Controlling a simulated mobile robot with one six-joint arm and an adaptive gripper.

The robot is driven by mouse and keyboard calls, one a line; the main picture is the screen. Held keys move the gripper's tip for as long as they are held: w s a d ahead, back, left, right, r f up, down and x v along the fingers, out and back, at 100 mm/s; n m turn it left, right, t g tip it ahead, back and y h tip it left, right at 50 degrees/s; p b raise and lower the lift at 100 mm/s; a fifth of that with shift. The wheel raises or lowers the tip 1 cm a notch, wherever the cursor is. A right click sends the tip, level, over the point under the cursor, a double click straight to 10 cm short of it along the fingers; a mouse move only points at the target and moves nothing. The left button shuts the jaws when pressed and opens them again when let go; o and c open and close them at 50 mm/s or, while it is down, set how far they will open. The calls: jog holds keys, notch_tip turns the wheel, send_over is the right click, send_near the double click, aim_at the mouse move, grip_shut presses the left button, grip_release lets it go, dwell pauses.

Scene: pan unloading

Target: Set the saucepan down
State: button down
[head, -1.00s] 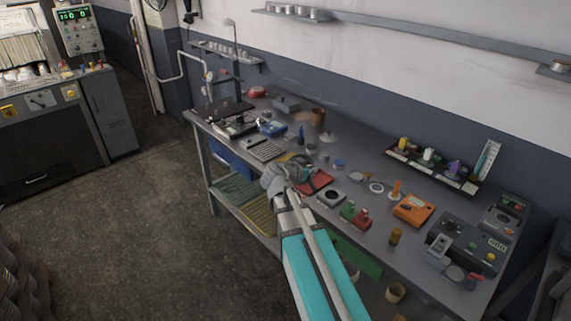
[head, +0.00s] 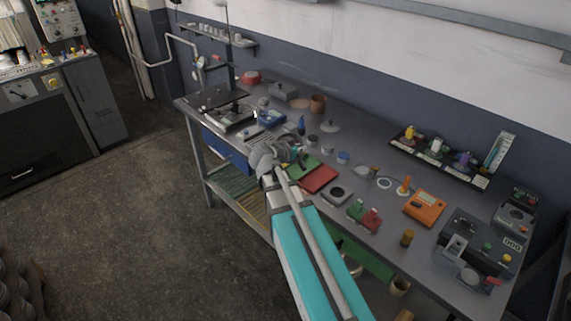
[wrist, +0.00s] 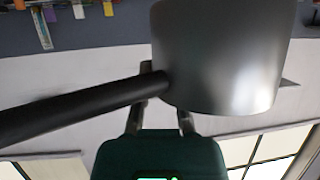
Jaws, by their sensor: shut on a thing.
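The saucepan (wrist: 222,60) fills the upper right of the wrist view, a grey metal pot with a long black handle (wrist: 75,108) running to the left edge. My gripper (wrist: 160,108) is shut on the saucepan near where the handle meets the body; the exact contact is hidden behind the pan. In the head view my gripper (head: 284,153) is over the front part of the grey workbench (head: 330,152). The saucepan is too small and mixed with the gripper to make out there. I cannot tell how high it is above the bench.
Beneath and beside my gripper lie a green and a red pad (head: 319,180). A blue device (head: 271,118), a dark square unit (head: 337,194) and an orange box (head: 425,208) stand around. A bottle rack (head: 438,158) is at the back right. A bare strip lies mid-bench.

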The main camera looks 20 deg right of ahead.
jog(key=shift+r, duration=0.1)
jog(key=shift+s+a, duration=0.1)
jog(key=shift+a, duration=0.15)
jog(key=a+r+m+g+p, duration=0.1)
jog(key=a+p, duration=0.1)
jog(key=a, duration=0.4)
jog(key=shift+s+r+g+h, duration=0.25)
jog(key=shift+s+g+h, duration=0.05)
jog(key=shift+s, duration=0.1)
